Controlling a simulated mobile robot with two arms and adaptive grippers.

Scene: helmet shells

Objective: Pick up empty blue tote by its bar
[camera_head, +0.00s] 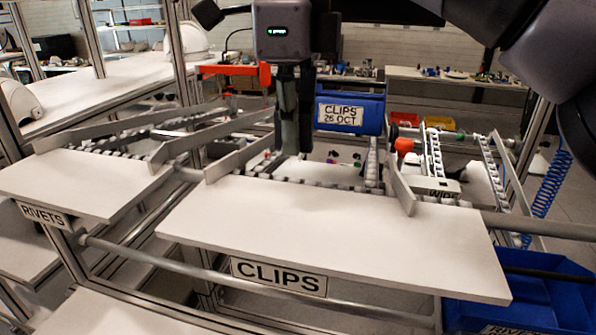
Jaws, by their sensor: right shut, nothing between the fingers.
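A blue tote (372,114) with a white "CLIPS 26 OCT" label stands behind the clips lane, just right of my right gripper. Its inside and bar cannot be made out. Another blue tote (570,298) is at the lower right, partly hidden by the white board and cut off by the frame; the part of its inside that shows looks empty. My right gripper (290,150) points down over the clips lane, shut and empty, apart from the lower-right tote. Whether it touches the labelled tote cannot be told. My left gripper is not in view.
The white CLIPS board (340,235) and RIVETS board (80,183) are bare. Roller lanes with metal side rails (240,158) run behind them. An orange-red part (236,70) stands at the back left. A blue coiled hose (545,190) hangs at the right.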

